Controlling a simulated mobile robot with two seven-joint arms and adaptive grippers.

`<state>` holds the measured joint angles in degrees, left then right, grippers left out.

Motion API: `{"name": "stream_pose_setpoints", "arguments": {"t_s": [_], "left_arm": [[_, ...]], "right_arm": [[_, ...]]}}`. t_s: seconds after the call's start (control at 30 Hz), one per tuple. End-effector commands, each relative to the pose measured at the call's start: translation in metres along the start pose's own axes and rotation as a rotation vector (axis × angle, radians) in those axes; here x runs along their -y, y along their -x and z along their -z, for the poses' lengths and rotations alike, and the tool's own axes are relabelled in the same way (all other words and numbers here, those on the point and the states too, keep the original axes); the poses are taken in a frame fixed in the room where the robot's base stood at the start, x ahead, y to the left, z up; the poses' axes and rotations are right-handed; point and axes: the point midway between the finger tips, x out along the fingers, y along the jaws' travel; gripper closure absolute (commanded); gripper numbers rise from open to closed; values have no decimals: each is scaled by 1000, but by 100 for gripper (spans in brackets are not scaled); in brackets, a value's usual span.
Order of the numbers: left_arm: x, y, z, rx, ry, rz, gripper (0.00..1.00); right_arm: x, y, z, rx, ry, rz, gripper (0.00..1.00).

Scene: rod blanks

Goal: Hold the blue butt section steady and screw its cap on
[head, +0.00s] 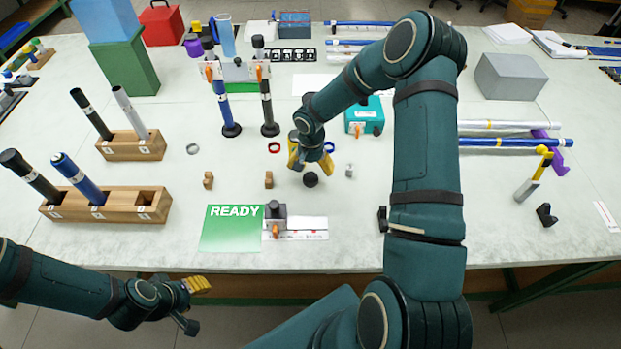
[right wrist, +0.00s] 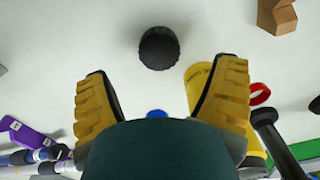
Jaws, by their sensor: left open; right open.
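A blue rod section (head: 82,181), seemingly the butt section, leans in the middle hole of the front wooden rack (head: 120,206). A dark rod (head: 32,177) stands in the hole to its left; the right hole is empty. A round black cap (head: 311,179) lies on the table, also visible in the right wrist view (right wrist: 159,48). My right gripper (head: 310,162) is open above the table just behind the cap, its yellow fingers apart with nothing between them. My left gripper (head: 200,284) hangs in front of the table's edge, far from the blue section; its yellow fingers are empty.
A green READY panel (head: 231,228) and a small dark fixture (head: 275,217) lie at the front middle. Small wooden blocks (head: 268,180) stand left of the cap. Upright rods (head: 266,100) and a teal box (head: 364,118) are behind. Table is clear between rack and panel.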

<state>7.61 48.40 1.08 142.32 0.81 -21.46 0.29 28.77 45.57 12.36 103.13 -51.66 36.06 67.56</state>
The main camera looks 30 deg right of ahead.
Motion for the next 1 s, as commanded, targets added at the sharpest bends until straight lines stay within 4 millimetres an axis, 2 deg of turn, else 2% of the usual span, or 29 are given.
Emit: {"name": "stream_pose_setpoints", "arguments": {"t_s": [0.1,0.3,0.7,0.87,0.9,1.0], "left_arm": [[1,-2,0,0,0,0,55],[1,-3,0,0,0,1,55],[1,-3,0,0,0,1,55],[1,-3,0,0,0,1,55],[1,-3,0,0,0,1,55],[1,-3,0,0,0,1,55]], "right_arm": [[0,-21,-1,4,0,-1,15],[0,-42,0,2,0,0,15],[0,-44,0,0,0,0,15],[0,-44,0,0,0,0,60],[0,-44,0,0,0,0,64],[0,-44,0,0,0,0,64]]}}
